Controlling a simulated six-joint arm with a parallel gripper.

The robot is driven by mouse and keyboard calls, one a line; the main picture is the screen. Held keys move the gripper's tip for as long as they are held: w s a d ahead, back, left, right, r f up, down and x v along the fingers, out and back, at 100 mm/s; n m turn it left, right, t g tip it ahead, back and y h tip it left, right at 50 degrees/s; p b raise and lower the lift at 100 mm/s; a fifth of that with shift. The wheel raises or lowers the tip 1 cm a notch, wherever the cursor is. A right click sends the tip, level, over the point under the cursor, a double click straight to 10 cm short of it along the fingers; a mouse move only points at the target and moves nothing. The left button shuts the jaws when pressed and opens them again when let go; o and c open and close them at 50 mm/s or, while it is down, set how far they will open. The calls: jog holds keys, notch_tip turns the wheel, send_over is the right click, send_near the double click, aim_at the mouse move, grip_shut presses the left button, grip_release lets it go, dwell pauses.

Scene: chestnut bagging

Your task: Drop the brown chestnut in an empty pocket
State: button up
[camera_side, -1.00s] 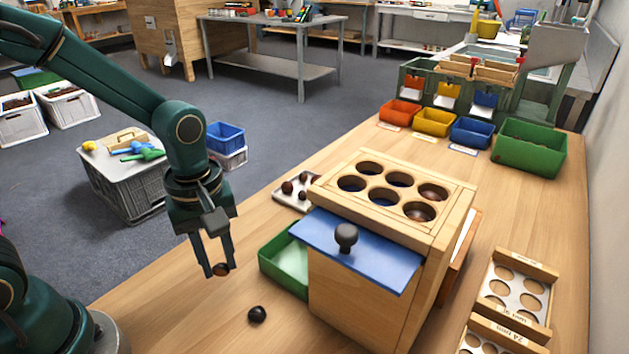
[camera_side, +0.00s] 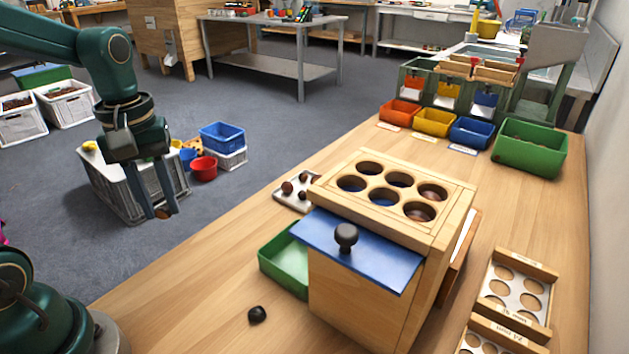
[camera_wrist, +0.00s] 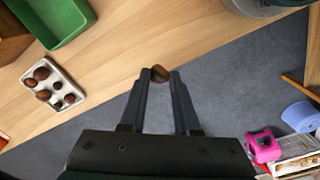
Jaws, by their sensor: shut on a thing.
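My gripper (camera_side: 163,212) is shut on a brown chestnut (camera_side: 162,214), held between the fingertips near the table's left edge, left of the wooden box. The chestnut also shows between the fingers in the wrist view (camera_wrist: 159,74). The wooden box (camera_side: 340,305) has round pockets in its top and a blue slide (camera_side: 370,258) with a black knob at its front. Two pockets at the right hold brown chestnuts (camera_side: 433,190).
A dark chestnut (camera_side: 257,315) lies on the table before the box. A green tray (camera_side: 275,272) and a pale tray of chestnuts (camera_side: 284,200) stand left of the box. Wooden racks (camera_side: 515,308) lie at right. Coloured bins stand at the back.

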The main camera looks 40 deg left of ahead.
jog(key=w+d+r+m+h, duration=0.3)
jog(key=w+d+r+m, duration=0.2)
jog(key=w+r+m, duration=0.4)
jog(key=w+d+r+n+t, duration=0.1)
jog(key=d+r+n, duration=0.1)
jog(key=d, duration=0.6)
jog(key=w+d+r+n+t+h, duration=0.1)
jog(key=d+n, duration=0.3)
jog(key=d, duration=0.4)
jog(key=w+d+r+n+t, duration=0.2)
jog(key=d+r+n, duration=0.1)
jog(key=d, duration=0.4)
jog(key=shift+w+d+r+n+h, duration=0.25)
jog(key=shift+d+r+n+h, duration=0.05)
jog(key=shift+d+r+n, duration=0.1)
jog(key=shift+f, duration=1.5)
jog(key=shift+f, duration=0.65)
